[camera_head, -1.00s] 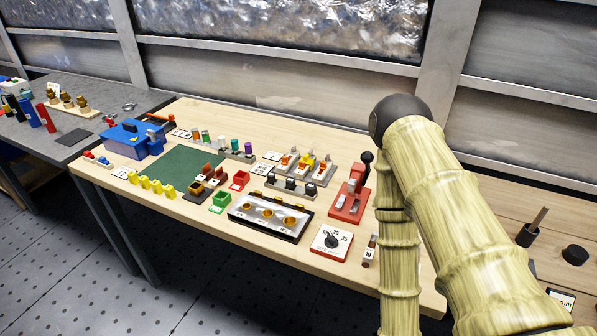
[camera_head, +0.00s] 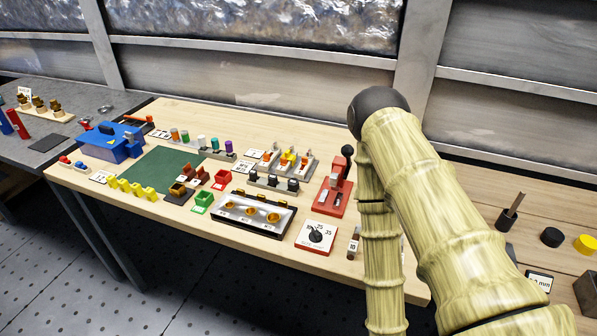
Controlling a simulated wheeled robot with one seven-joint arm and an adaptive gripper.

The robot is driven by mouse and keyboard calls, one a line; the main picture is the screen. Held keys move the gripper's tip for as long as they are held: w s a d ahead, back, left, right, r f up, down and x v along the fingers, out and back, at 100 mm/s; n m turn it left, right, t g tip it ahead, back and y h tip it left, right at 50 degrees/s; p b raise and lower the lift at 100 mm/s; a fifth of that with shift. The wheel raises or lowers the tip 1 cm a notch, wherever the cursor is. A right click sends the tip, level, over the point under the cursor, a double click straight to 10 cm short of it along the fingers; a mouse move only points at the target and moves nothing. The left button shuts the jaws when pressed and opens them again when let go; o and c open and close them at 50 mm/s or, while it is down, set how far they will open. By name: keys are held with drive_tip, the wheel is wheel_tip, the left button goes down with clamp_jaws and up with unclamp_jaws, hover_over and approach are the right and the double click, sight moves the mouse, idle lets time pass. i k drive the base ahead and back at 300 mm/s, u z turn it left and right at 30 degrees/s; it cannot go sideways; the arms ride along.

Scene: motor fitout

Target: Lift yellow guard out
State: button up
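Several small yellow pieces (camera_head: 132,188) stand in a row along the front left edge of the wooden bench. I cannot tell which of these is the yellow guard. My bamboo-patterned arm crosses the right of the view and runs down out of the bottom edge. My gripper is not in view, so its hold cannot be seen.
The wooden bench (camera_head: 205,118) holds a blue box (camera_head: 108,143), a green mat (camera_head: 155,170), a red press (camera_head: 333,190), a silver tray (camera_head: 222,212) and a dial block (camera_head: 316,236). The bench's back strip is mostly clear. A grey table adjoins at left.

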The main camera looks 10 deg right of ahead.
sight(287, 154)
drive_tip(key=z, duration=2.35)
drive_tip(key=k, duration=1.2)
drive_tip(key=u, duration=1.95)
drive_tip(key=i, duration=0.5)
drive_tip(key=z, duration=0.05)
